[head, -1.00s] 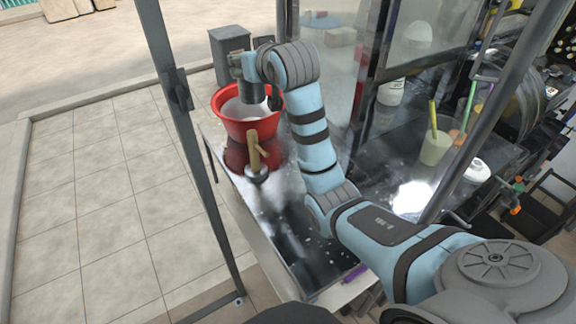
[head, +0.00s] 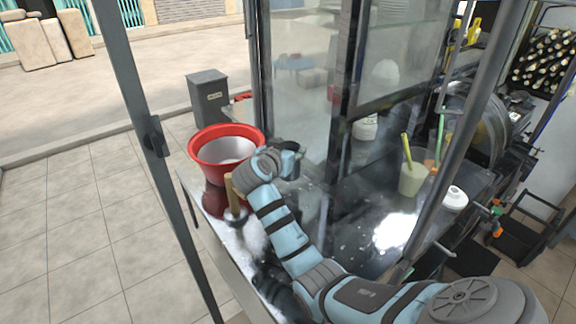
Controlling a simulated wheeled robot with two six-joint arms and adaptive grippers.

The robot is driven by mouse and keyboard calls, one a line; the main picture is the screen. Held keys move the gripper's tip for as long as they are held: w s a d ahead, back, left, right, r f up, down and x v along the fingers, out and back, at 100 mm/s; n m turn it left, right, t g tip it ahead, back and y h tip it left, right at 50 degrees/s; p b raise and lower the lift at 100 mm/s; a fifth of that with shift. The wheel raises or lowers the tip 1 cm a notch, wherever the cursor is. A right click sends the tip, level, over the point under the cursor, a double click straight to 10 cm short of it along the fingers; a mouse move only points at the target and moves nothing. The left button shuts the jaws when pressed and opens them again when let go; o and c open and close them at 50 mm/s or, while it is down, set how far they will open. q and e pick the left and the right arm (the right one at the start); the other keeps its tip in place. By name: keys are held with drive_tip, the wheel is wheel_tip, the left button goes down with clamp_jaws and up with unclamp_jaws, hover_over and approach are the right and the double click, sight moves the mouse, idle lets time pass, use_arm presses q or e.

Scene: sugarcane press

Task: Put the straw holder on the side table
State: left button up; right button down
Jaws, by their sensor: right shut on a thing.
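My right arm comes in from the lower right, and its wrist is beside the red basin's right side. My right gripper (head: 289,160) points away to the right, with its fingertips largely hidden. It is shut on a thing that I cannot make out. I cannot pick out the straw holder with certainty. A narrow table with a pale metal top (head: 228,236), perhaps the side table, stands at the left of the glass case, partly behind my arm. My left gripper is not in view.
The red basin (head: 206,148) and a wooden-handled tool (head: 232,196) stand on the narrow table. A grey bin (head: 210,98) is behind. A dark post (head: 150,135) rises in front. The glass case and counter, with a drink cup (head: 412,180), are right. The tiled floor at left is clear.

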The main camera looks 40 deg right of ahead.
wheel_tip(320, 180, down, 4)
drive_tip(key=shift+f, duration=0.1)
drive_tip(key=c, duration=0.8)
unclamp_jaws()
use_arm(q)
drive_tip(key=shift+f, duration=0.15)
use_arm(e)
drive_tip(key=shift+o, duration=0.2)
drive_tip(key=shift+a, duration=0.1)
